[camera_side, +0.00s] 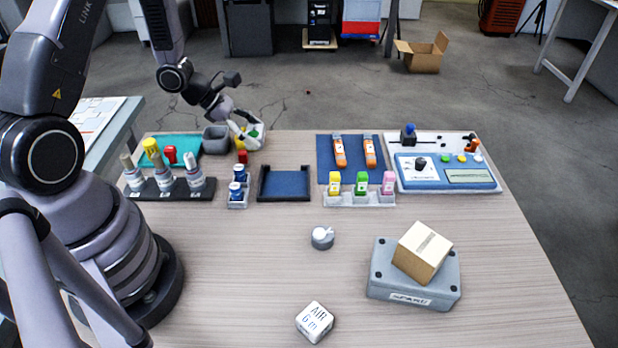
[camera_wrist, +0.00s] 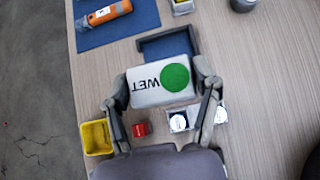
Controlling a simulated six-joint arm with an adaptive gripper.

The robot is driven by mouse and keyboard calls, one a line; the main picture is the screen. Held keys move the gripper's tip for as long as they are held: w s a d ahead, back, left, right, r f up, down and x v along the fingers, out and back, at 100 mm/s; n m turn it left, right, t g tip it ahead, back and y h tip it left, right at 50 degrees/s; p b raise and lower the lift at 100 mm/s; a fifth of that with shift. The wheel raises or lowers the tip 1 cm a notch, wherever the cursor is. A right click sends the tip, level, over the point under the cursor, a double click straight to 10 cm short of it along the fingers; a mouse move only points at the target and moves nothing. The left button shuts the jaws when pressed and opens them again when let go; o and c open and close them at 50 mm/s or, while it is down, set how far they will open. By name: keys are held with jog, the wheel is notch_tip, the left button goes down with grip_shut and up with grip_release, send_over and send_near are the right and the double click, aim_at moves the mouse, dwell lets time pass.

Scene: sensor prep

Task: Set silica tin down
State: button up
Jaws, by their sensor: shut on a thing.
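My gripper (camera_side: 250,137) is at the far left edge of the table, low over it. In the wrist view my gripper (camera_wrist: 160,93) is shut on a pale tin with the word WET and a green dot (camera_wrist: 160,82), one finger at each short side. I take this for the silica tin. In the side view the tin (camera_side: 257,129) is partly hidden by the fingers. I cannot tell its exact height over the table. A dark, blue-lined tray (camera_side: 262,185) is in front of it in the side view; the tray (camera_wrist: 193,37) is just beyond the tin in the wrist view.
A red block (camera_wrist: 141,128), a yellow bin (camera_wrist: 97,152) and a rack of blue-capped bottles (camera_side: 237,204) are close to my gripper. A blue mat (camera_side: 354,171) with orange tubes is to the right. A white AIR box (camera_side: 315,322) is in front. The table's middle is mostly clear.

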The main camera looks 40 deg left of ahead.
jog(key=shift+s+a+r, duration=0.1)
jog(key=shift+s+a, duration=0.4)
jog(key=shift+a, duration=0.1)
send_over(298, 154)
jog(key=s+a, duration=0.2)
jog(key=s, duration=0.1)
jog(key=f, duration=0.9)
jog(key=shift+w+d+f, duration=0.1)
jog(key=shift+w, duration=0.15)
jog(key=shift+w+f, duration=0.15)
jog(key=shift+f, duration=0.8)
jog(key=shift+w+f, duration=0.15)
jog(key=shift+f, duration=0.75)
jog(key=shift+f, duration=0.1)
jog(key=o, duration=1.2)
jog(key=shift+c, duration=0.2)
